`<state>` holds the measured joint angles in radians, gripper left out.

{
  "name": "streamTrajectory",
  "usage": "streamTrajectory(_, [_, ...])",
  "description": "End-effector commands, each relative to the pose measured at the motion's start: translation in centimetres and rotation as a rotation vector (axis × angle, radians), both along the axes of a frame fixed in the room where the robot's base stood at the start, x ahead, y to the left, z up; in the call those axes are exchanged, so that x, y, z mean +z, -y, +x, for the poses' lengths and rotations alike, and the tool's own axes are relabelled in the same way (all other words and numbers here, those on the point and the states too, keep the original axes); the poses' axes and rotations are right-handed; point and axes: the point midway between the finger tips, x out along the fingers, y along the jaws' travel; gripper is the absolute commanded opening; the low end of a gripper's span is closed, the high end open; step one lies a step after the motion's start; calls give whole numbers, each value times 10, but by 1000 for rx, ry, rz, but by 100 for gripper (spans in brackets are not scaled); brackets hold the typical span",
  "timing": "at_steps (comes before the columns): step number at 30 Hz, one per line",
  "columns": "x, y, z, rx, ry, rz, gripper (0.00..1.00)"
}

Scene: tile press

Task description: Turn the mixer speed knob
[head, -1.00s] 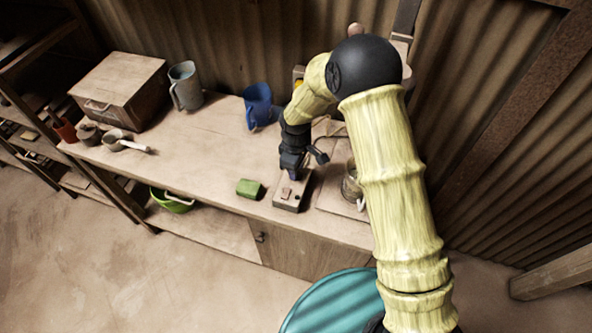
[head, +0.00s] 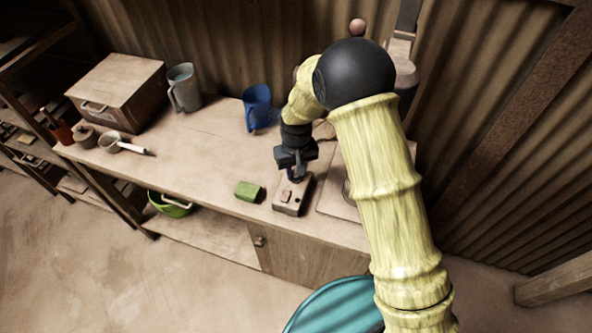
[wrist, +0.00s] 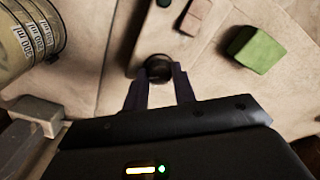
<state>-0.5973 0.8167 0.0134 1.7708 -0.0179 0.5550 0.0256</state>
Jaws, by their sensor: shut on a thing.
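The mixer speed knob (wrist: 158,67) is a dark round knob on a small pale control box (head: 287,206) near the bench's front edge. In the wrist view, my gripper (wrist: 160,78) has its two dark fingers on either side of the knob, shut on it. In the head view, my gripper (head: 295,177) reaches down over the back end of the box and hides the knob. The box also carries a pinkish switch (wrist: 195,17) and a dark green button (wrist: 164,3).
A green block (head: 248,191) lies left of the box. A graduated container (wrist: 30,35) is close to my gripper in the wrist view. The bench between the block and the ladle (head: 118,143) is clear.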

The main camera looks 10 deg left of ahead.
Motion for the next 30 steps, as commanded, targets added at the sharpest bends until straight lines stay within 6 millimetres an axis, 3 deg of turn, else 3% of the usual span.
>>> streamTrajectory(16, [1,-1,2,-37,6,3,4])
streamTrajectory(17, [1,-1,2,-37,5,3,30])
streamTrajectory(20, [1,0,1,-37,4,3,48])
streamTrajectory(30, [2,0,1,-35,2,2,48])
